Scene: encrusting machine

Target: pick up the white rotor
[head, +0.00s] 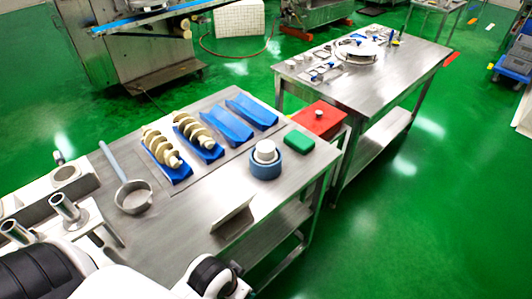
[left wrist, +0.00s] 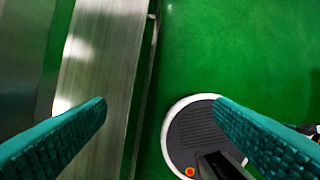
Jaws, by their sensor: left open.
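Two cream-white spiral rotors lie in blue cradles on the near steel table, the left rotor (head: 158,146) and the right rotor (head: 192,129). They lie side by side and look alike. A white stepped round part (head: 265,151) sits in a blue ring (head: 266,169) to their right. I cannot tell from the picture which of these the task calls the white rotor. My left gripper (left wrist: 160,112) is open, with two teal fingers spread wide and nothing between them. No rotor shows in the left wrist view. My right gripper is not in view.
Two empty blue cradles (head: 226,126) (head: 253,110) lie beside the rotors. A long-handled strainer (head: 134,196), green block (head: 299,142), red box (head: 318,119) and angled metal plate (head: 232,216) are near. A second steel table (head: 390,85) stands behind. The left wrist view shows a steel surface's edge (left wrist: 105,60) and green floor.

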